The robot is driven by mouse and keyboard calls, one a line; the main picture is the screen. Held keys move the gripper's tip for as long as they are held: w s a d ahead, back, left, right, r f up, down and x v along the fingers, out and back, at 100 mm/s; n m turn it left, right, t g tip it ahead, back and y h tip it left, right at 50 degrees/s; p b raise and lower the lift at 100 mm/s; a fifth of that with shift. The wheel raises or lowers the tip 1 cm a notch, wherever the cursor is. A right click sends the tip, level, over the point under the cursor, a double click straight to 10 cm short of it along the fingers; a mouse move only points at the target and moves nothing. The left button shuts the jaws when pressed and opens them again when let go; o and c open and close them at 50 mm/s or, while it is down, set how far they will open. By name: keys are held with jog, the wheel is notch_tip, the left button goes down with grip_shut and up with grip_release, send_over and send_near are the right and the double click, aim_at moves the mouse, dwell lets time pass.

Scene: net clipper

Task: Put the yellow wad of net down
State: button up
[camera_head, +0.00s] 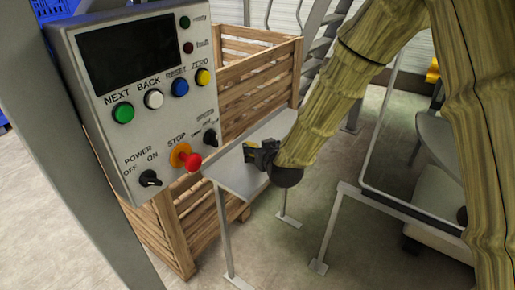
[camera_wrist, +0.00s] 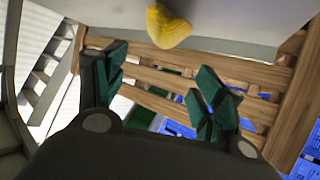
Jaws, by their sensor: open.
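The yellow wad of net (camera_wrist: 168,26) shows at the top of the wrist view, against a pale grey surface and close to its edge. My gripper (camera_wrist: 158,82) is open, its dark green fingers spread wide with nothing between them. The wad is outside the fingers, past their tips in the picture, with a visible gap. In the head view my gripper (camera_head: 262,157) is at the grey metal shelf (camera_head: 240,182). A small yellow patch shows beside it there, but I cannot tell whether that is the wad.
A slatted wooden crate (camera_head: 262,82) stands behind and left of the shelf. A control box (camera_head: 130,150) with coloured buttons and a red stop knob is close on the left. A metal-legged frame (camera_head: 395,205) stands right of the shelf. Bare floor lies between them.

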jog(key=v, duration=0.7)
jog(key=shift+s, duration=0.25)
jog(key=shift+d, duration=0.15)
jog(key=s+d+f+m+g+h, duration=0.1)
jog(key=s+d+f+g, duration=0.2)
jog(key=f, duration=0.5)
jog(key=s+d+f+g, duration=0.1)
jog(key=s+d+f, duration=0.2)
jog(key=s+f, duration=0.4)
jog(key=s+d+f+m+g+h, duration=0.1)
jog(key=s+d+f, duration=0.2)
jog(key=f, duration=0.6)
jog(key=s+d+f+g, duration=0.2)
jog(key=s+f, duration=0.3)
jog(key=s, duration=0.4)
jog(key=s+d+f+m+g+h, duration=0.1)
jog(key=s+d+f+g, duration=0.2)
jog(key=s, duration=0.6)
jog(key=s+d+f+g, duration=0.2)
jog(key=s+d+f, duration=0.4)
jog(key=s+f, duration=0.2)
jog(key=shift+s+f+m+g+h, duration=0.3)
jog(key=shift+s+f+m+h, duration=0.1)
jog(key=shift+s, duration=0.35)
jog(key=shift+d, duration=0.15)
